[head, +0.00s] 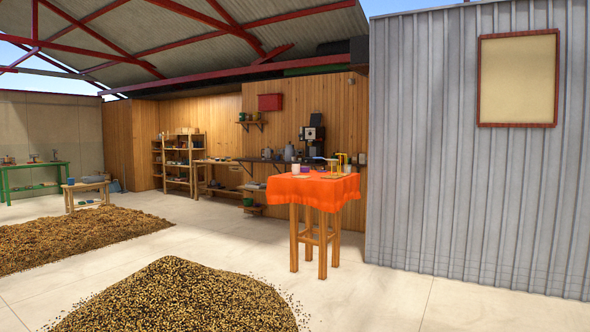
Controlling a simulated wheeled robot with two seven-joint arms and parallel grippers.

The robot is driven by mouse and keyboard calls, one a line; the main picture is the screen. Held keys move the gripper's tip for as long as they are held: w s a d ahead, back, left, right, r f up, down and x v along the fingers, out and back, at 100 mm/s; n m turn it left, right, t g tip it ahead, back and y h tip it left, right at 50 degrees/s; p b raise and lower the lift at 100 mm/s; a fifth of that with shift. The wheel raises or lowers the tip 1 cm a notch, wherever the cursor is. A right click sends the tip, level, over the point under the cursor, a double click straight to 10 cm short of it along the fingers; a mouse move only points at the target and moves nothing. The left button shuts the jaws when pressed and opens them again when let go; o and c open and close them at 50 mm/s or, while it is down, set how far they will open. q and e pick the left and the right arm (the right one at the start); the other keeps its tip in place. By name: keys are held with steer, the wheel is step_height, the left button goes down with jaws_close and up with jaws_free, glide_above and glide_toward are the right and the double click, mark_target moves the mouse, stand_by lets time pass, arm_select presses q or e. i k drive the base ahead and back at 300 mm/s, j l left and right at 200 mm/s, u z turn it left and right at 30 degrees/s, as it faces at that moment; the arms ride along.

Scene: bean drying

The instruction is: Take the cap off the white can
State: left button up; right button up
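A small whitish cylinder (295,169), which looks like the white can, stands upright on the left part of a tall wooden table with an orange cloth (322,192). It is far off and small, so I cannot tell whether a cap is on it. Neither of my grippers is in the head view.
A small purple item (305,170) and yellow upright items (342,160) share the tabletop. A large heap of beans (175,297) lies on the near floor, with another bean bed (75,236) at left. A corrugated metal wall (425,160) bounds the right. Pale floor (350,290) lies clear before the table.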

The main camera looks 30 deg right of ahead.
mark_target(296, 167)
steer(key=i+l+z, duration=0.65)
steer(key=i+z, duration=0.15)
steer(key=i+l+z, duration=0.25)
steer(key=i, duration=0.4)
steer(key=i+z, duration=0.3)
steer(key=i, duration=3.4)
steer(key=i+u, duration=0.2)
steer(key=i, duration=0.55)
steer(key=i+l+u, duration=0.25)
steer(key=i, duration=0.55)
steer(key=i+l+u, duration=0.3)
steer(key=i, duration=0.15)
steer(key=i+j, duration=0.05)
